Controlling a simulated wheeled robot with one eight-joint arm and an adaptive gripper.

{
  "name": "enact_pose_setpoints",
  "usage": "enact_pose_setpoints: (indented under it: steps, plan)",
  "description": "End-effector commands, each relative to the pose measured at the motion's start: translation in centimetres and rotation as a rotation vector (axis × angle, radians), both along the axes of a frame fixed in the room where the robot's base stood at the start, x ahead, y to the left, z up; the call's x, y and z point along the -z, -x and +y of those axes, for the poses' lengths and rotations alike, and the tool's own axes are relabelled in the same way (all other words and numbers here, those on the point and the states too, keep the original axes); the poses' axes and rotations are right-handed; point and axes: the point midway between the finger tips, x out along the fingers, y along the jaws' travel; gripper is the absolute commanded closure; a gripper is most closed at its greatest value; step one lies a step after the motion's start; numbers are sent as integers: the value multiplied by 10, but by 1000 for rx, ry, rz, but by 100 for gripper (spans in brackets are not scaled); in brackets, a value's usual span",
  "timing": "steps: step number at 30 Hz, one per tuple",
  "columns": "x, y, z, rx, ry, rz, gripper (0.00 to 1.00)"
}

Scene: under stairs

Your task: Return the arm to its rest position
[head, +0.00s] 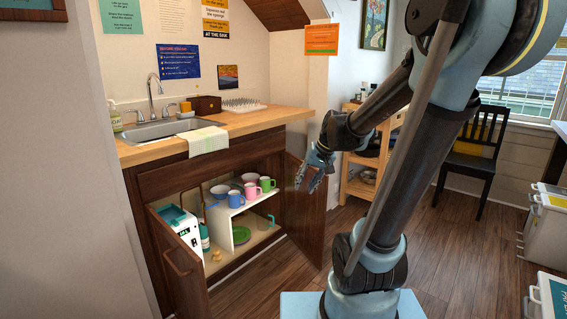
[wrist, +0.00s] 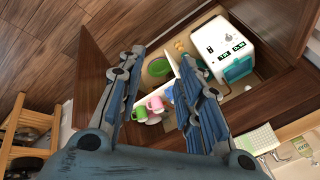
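My gripper (head: 308,184) hangs at the end of my bent arm, in front of the open right cabinet door (head: 301,210) in the head view. In the wrist view my gripper (wrist: 158,60) has its two fingers spread apart with nothing between the tips. The open cabinet with mugs lies beyond the fingers. My forearm reaches down from the upper right, and my lower arm stands upright at the right of the head view.
The left cabinet door (head: 178,262) is open too. Inside are a white shelf (head: 226,226) with several mugs and a white machine (head: 181,228). A wooden counter (head: 240,121) is above. A wooden shelf unit (head: 362,184) and a dark chair (head: 474,155) stand behind my arm.

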Motion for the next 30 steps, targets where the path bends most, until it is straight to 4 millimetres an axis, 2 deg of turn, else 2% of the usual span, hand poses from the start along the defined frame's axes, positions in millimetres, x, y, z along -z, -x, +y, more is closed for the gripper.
enact_pose_setpoints:
  steps: [3, 11, 18, 24, 30]
  plan:
    - [5, 31, -17, 1, 48, 6, 67]
    - [22, 90, -52, 4, 153, 26, 67]
    - [44, 143, -82, 8, 251, 47, 67]
    - [63, 177, -102, 13, 319, 64, 67]
    - [73, 193, -109, 14, 354, 74, 67]
